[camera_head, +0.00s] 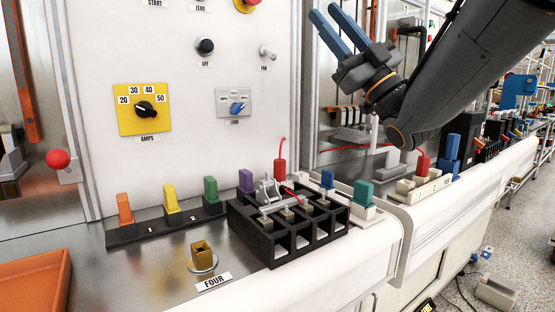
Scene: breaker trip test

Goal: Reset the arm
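My arm comes in from the upper right. My gripper (326,12), with two blue fingers, is raised in front of the panel's right edge, pointing up and left. The fingers stand apart with nothing between them, so it is open and empty. It touches nothing that I can see.
Below left, a black breaker block (290,236) sits on the bench with a metal bar on top. Coloured plugs stand in a black strip (168,226) and a white strip (362,208). The panel bears a yellow amps dial (144,109) and grey load switch (235,104). An orange tray (38,282) lies lower left.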

